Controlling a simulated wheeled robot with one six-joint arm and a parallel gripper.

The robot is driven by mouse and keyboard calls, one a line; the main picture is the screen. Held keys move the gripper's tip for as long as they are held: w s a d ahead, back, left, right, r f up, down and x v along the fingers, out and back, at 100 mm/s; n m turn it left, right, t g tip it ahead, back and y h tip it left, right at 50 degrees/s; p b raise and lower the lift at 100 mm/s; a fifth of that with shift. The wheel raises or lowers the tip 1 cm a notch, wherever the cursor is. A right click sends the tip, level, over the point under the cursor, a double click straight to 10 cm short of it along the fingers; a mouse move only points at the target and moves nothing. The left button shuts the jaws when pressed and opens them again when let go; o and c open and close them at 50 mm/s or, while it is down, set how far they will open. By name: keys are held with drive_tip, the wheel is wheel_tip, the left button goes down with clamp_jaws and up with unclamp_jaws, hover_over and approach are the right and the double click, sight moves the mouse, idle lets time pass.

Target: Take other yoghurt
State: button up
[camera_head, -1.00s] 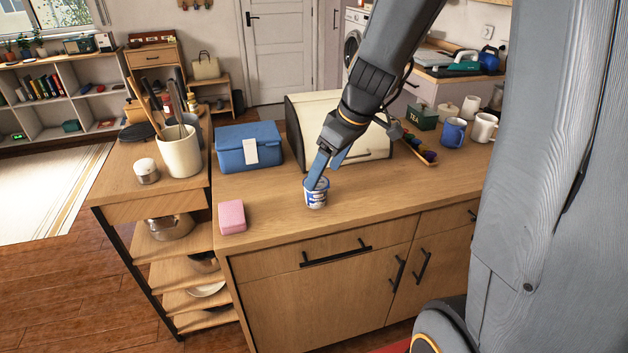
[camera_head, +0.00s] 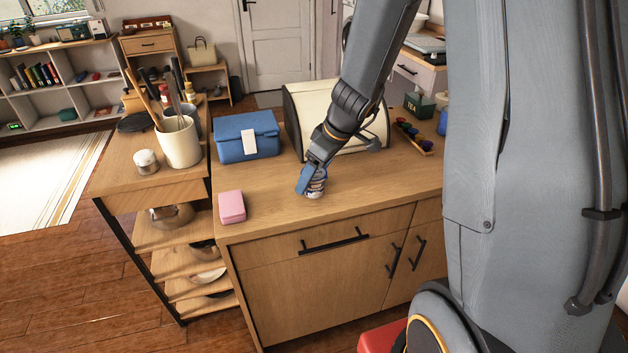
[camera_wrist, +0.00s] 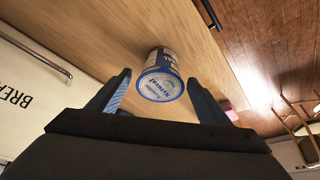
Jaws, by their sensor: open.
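A small white and blue yoghurt cup (camera_head: 317,187) stands on the wooden counter, partly hidden behind my gripper in the head view. In the wrist view the yoghurt cup (camera_wrist: 161,76) shows its printed lid and side, just ahead of and between my two fingers. My gripper (camera_head: 308,180) points down at the cup from above. In the wrist view my gripper (camera_wrist: 160,92) has its blue-grey fingers spread wide, with clear space to either side of the cup. I cannot tell whether a finger touches it in the head view.
A pink sponge-like block (camera_head: 232,206) lies on the counter to the left. A blue box (camera_head: 246,143) and a cream bread bin (camera_head: 300,110) stand behind. A white utensil pot (camera_head: 180,148) is farther left. The counter's front is clear.

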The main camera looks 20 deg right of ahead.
drive_tip(key=c, duration=1.2)
